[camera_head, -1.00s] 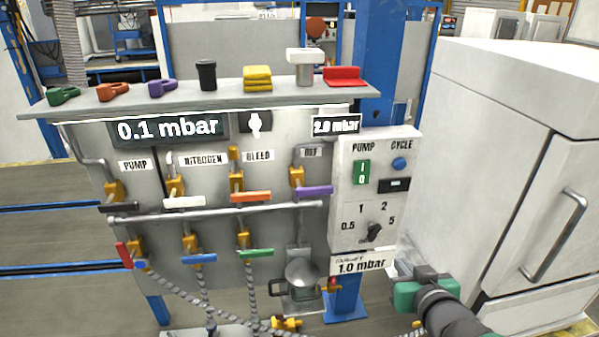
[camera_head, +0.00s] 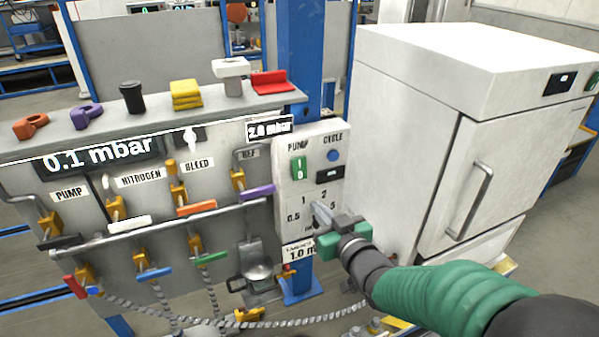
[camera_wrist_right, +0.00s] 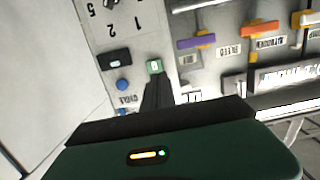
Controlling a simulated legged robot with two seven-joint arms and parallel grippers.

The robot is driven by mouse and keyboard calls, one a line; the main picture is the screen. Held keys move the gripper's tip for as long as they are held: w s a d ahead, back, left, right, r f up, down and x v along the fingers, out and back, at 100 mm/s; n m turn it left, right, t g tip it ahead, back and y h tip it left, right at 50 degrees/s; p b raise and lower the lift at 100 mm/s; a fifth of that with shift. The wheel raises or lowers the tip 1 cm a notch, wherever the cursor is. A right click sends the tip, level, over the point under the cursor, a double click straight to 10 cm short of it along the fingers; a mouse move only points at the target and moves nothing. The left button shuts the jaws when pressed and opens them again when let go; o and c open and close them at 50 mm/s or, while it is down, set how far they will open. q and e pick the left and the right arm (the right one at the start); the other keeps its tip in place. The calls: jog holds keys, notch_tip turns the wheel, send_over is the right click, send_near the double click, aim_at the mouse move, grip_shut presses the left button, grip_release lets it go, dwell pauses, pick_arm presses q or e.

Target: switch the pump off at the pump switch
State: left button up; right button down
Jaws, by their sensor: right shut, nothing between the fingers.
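The pump switch (camera_head: 299,168) is a green rocker marked I and 0 under the word PUMP on the white control box (camera_head: 338,150). In the right wrist view the green switch (camera_wrist_right: 155,67) shows just beyond my fingertips. My right gripper (camera_head: 318,212) comes in from the lower right and is shut and empty. In the head view its tips lie over the dial area below the switch and hide part of the dial. In the wrist view the shut fingers (camera_wrist_right: 156,88) point at the switch; I cannot tell whether they touch it. My left gripper is not in view.
The blue cycle button (camera_head: 334,155) sits right of the switch. Left of the box is a valve panel with a purple handle (camera_head: 257,191) and several others. A white cabinet (camera_head: 400,130) stands to the right. Loose items lie on the shelf (camera_head: 160,117) above.

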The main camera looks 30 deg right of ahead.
jog(key=p, duration=0.3)
send_near(299, 168)
jog(key=w+f, duration=0.5)
jog(key=w, duration=0.1)
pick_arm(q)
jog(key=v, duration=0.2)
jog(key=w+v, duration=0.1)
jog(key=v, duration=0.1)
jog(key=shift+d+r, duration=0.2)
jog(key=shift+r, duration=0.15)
pick_arm(e)
jog(key=shift+w+a+r, duration=0.15)
jog(key=shift+a, duration=0.1)
pick_arm(q)
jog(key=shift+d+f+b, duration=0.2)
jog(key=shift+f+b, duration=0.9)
jog(key=shift+b, duration=0.1)
pick_arm(e)
jog(key=shift+w+d+t, duration=0.25)
jog(key=shift+w+t, duration=0.05)
jog(key=shift+w, duration=0.05)
